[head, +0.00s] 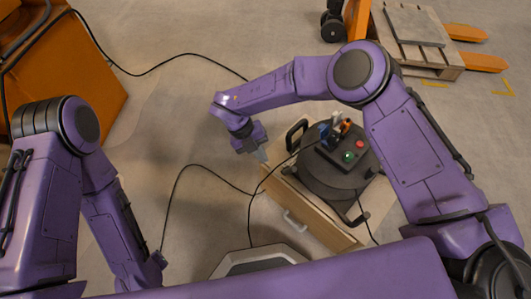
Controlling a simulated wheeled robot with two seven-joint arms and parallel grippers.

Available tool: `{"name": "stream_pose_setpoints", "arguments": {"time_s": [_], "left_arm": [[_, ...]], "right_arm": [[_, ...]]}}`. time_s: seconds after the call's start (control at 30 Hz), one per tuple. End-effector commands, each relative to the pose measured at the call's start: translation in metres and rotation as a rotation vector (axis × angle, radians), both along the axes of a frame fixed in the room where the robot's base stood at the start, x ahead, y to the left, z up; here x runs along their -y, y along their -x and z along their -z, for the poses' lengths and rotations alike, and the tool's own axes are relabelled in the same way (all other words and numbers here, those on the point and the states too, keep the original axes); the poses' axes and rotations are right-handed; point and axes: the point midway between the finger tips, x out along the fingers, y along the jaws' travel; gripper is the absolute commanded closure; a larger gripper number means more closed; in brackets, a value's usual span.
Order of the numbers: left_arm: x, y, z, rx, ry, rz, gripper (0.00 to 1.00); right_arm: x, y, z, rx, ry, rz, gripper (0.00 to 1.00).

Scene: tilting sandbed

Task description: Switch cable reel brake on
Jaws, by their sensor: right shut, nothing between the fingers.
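The cable reel appears to be the dark round unit (312,178) on top of a wooden cabinet, right of centre. A black control box on it carries a red button (360,144) and a green button (348,156). Blue and orange parts stand behind the box. I cannot tell which part is the brake. My right gripper (262,155) is shut and empty, left of the reel near the cabinet's black handle, apart from the buttons. My left arm hangs at the left; its gripper is hidden below the picture's lower part.
The wooden cabinet (310,218) has a pale handle on its front. Black cables (190,165) run over the floor and across the reel. An orange machine (75,75) stands at upper left. A pallet (412,40) on orange forks lies at upper right. Floor left of the cabinet is mostly clear.

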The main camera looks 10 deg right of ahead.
Motion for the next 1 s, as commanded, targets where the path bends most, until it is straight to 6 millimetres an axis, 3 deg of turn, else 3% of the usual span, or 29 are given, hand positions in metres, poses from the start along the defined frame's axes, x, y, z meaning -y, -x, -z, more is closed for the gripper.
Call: {"name": "stream_pose_setpoints", "arguments": {"time_s": [0.3,0.43,0.6,1.0], "left_arm": [[0.000,0.000,0.012,0.000,0.000,0.000,0.45],[0.000,0.000,0.011,0.000,0.000,0.000,0.45],[0.000,0.000,0.012,0.000,0.000,0.000,0.45],[0.000,0.000,0.011,0.000,0.000,0.000,0.45]], "right_arm": [[0.026,0.020,0.064,-0.004,-0.001,-0.002,1.00],[0.048,0.016,0.066,0.000,0.000,0.000,1.00],[0.062,0.016,0.069,-0.001,-0.001,-0.002,1.00],[0.063,0.015,0.069,0.005,-0.004,-0.006,1.00]]}}
